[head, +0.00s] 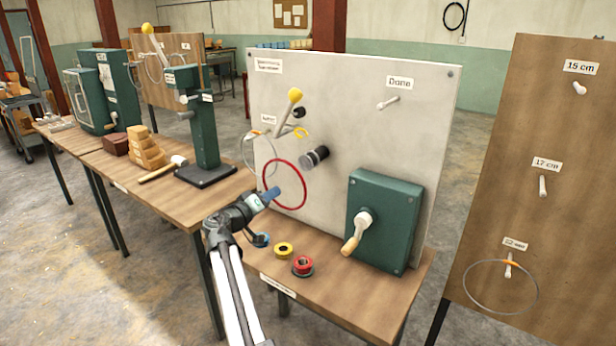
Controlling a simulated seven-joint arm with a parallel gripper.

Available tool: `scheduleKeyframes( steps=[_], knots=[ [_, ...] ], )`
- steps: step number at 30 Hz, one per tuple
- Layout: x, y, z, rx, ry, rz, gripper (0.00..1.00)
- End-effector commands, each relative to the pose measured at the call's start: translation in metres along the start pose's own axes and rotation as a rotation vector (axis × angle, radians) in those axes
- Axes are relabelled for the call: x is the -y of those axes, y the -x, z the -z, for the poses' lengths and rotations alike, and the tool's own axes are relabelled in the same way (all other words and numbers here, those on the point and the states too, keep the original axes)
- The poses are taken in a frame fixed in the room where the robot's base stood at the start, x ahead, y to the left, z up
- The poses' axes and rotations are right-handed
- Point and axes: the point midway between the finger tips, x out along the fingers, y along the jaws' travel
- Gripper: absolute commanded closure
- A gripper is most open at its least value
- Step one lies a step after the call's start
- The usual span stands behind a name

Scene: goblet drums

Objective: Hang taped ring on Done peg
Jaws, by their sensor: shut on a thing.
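A red ring (303,193), its hoop covered in red, stands upright in front of the white board's lower left. My gripper (274,194), with blue fingertips, is shut on the ring's lower left rim. The Done peg (388,103) is a short pale peg below the "Done" label (399,83) at the board's upper right. No ring shows on it. The ring is well to the left of this peg and lower in the picture.
The white board (350,85) also carries a yellow-knobbed lever (293,96), a black roller (315,157), a bare metal ring (243,153) and a green crank box (398,205). Yellow (284,250) and red (303,265) tape rolls lie on the table. A brown peg board (500,140) stands right.

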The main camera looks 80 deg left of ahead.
Motion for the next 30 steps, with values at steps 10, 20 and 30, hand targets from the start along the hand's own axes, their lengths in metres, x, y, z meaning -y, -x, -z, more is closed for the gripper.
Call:
scheduleKeyframes(
  steps=[10,20,30],
  knots=[
    [-0.001,0.013,0.001,-0.001,0.000,0.000,1.00],
    [-0.014,0.028,0.013,-0.001,-0.001,0.000,1.00],
    [-0.032,0.049,0.032,-0.002,-0.001,0.001,1.00]
  ],
)
